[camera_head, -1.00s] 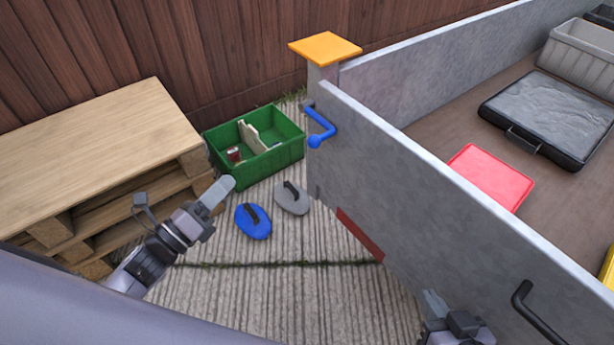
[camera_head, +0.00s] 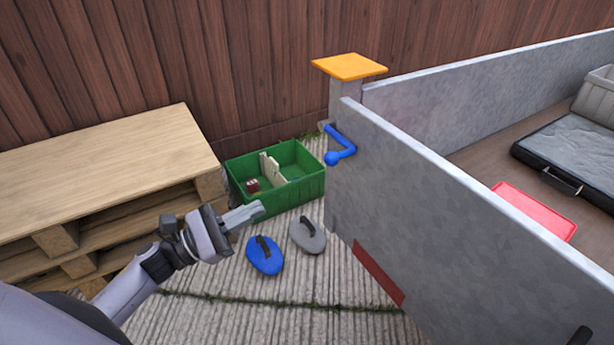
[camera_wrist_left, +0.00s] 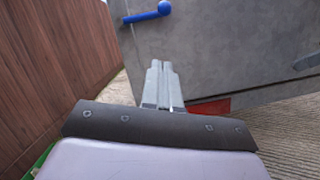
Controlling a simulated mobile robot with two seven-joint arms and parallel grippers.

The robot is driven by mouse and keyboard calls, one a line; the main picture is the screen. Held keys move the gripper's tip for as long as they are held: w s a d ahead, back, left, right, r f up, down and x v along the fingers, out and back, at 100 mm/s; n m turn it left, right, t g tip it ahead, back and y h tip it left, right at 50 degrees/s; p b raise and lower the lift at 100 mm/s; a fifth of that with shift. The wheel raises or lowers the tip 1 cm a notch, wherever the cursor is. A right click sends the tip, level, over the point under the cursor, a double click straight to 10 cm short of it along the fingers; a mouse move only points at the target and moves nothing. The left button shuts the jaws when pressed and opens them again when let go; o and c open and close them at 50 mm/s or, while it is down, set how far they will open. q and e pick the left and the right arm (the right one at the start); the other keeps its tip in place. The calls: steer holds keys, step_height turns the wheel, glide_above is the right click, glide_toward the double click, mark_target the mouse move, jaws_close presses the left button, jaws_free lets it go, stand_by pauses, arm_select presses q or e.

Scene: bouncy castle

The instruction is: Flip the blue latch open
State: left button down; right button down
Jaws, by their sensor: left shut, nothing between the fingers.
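The blue latch (camera_head: 341,147) is a bent bar with a round knob, mounted near the top corner of the grey panel, just below the orange-capped post. It also shows at the top of the left wrist view (camera_wrist_left: 148,14). My left gripper (camera_head: 250,212) is shut and empty. It is left of the latch, lower in the head view and apart from it. In the left wrist view its closed fingers (camera_wrist_left: 160,80) point toward the grey panel, with the latch above them. My right gripper does not show in the head view now.
The grey panel (camera_head: 440,210) walls off a brown-floored area at right with a red tray (camera_head: 533,210) and a black-rimmed tray (camera_head: 570,160). A green crate (camera_head: 300,192), a blue pad (camera_head: 264,258) and a grey pad (camera_head: 308,238) lie on the ground. Wooden pallets (camera_head: 110,155) stand at left.

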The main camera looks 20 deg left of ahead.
arm_select(q)
steer(key=s+r+x, duration=0.1)
steer(key=r+x, duration=0.1)
steer(key=x, duration=1.1)
steer(key=shift+s+r+p, duration=0.15)
steer(key=shift+r+p, duration=0.1)
steer(key=shift+p, duration=0.15)
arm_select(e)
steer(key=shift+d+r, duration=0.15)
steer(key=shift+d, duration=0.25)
arm_select(q)
steer(key=shift+d, duration=0.1)
steer(key=shift+r+n, duration=0.3)
steer(key=shift+n, duration=0.2)
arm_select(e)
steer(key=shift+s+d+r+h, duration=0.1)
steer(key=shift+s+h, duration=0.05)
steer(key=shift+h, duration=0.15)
